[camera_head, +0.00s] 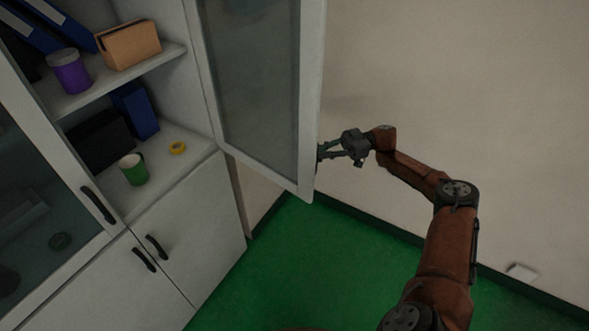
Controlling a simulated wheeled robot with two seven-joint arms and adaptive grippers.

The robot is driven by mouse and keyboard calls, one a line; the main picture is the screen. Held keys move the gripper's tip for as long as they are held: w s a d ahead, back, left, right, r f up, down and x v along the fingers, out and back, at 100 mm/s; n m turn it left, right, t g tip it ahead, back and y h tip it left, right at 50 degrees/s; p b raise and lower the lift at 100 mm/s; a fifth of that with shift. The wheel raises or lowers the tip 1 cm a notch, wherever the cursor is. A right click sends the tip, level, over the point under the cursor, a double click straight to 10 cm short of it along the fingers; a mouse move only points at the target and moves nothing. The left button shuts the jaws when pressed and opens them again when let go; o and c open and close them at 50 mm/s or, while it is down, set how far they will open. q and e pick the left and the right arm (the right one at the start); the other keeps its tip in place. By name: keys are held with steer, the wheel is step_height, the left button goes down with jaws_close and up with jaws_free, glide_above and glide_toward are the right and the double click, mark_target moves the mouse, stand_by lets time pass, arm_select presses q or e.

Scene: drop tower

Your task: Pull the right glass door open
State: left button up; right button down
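The right glass door (262,85) has a white frame and a dark glass pane. It stands swung out from the cabinet, with the shelves behind it exposed. My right arm comes in from the lower right, and my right gripper (322,153) is at the free edge of the door, near its lower corner. Its fingertips are partly hidden by the door frame, so I cannot tell whether they grip the door's handle, which is also hidden. My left gripper is not in view.
The left glass door (40,215) is shut, with a black handle (98,204). Lower cabinet doors (195,235) are shut. Green floor (300,250) is clear beside the wall.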

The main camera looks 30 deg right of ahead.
steer(key=shift+w+d+b, duration=0.2)
steer(key=shift+d+b, duration=0.05)
steer(key=shift+d, duration=0.3)
steer(key=shift+w+d+b, duration=0.15)
steer(key=shift+d+b, duration=0.05)
steer(key=shift+d, duration=0.35)
steer(key=shift+f, duration=0.1)
steer(key=c, duration=2.4)
jaws_free()
steer(key=o, duration=0.3)
steer(key=shift+s+d, duration=0.2)
steer(key=shift+s, duration=0.1)
steer(key=shift+o, duration=0.8)
steer(key=shift+w+a, duration=0.3)
steer(key=shift+w, duration=0.05)
steer(key=v, duration=0.7)
steer(key=shift+d, duration=0.2)
